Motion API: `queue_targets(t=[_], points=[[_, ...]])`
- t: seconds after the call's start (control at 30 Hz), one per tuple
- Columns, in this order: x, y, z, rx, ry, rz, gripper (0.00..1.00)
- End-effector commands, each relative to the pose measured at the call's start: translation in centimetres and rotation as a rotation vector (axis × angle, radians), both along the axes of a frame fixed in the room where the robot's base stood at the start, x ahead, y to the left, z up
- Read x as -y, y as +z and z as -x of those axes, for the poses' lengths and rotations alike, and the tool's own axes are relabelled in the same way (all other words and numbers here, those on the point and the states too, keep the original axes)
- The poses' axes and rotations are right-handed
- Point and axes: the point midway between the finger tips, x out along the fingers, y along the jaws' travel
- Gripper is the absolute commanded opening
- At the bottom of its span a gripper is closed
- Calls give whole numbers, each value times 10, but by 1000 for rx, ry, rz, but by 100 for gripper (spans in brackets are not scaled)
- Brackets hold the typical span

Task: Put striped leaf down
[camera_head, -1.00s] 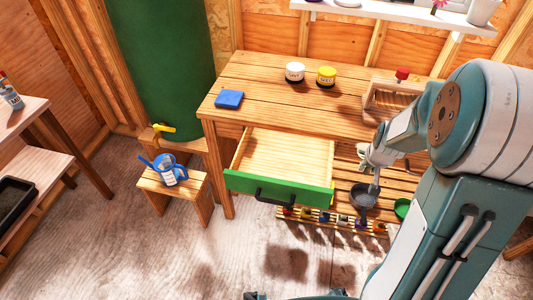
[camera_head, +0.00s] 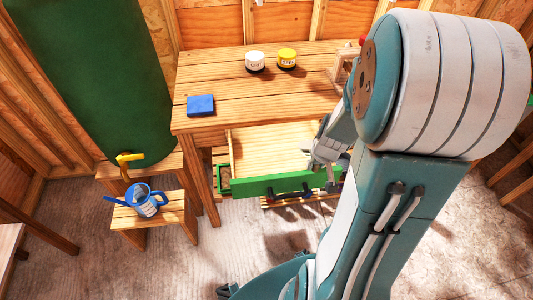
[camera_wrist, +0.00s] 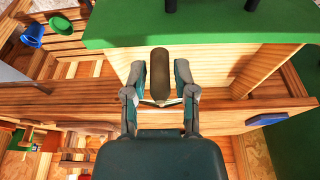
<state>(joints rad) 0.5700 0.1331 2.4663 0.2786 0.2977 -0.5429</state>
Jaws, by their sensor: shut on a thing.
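My gripper (camera_wrist: 158,92) is shut on a dark brown, rounded rod-like thing (camera_wrist: 160,72), which lies between its two fingers in the wrist view. I see no stripes or leaf shape on it and cannot tell what it belongs to. In the head view my gripper (camera_head: 328,158) is above the right part of the open drawer, close to its green front (camera_head: 265,186). The arm hides part of the drawer, and the held thing is not clear there. The drawer's pale wooden floor (camera_head: 262,152) looks bare where it shows. I cannot make out a striped leaf.
The wooden bench (camera_head: 235,85) bears a blue block (camera_head: 201,105), a white-labelled jar (camera_head: 255,61) and a yellow jar (camera_head: 287,59). A blue watering can (camera_head: 147,201) stands on a stool under the green barrel's (camera_head: 95,75) yellow tap. The wrist view shows a green dish (camera_wrist: 60,23).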

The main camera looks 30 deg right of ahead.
Motion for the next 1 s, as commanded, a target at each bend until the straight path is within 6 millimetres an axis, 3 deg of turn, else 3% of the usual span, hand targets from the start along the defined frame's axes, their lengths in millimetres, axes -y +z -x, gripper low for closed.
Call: queue_targets(t=[0.4,0.7,1.0], points=[[-38,-38,-83,-1,11,14,11],[-41,-82,-115,-2,3,8,11],[-46,-109,-127,-4,2,9,11]])
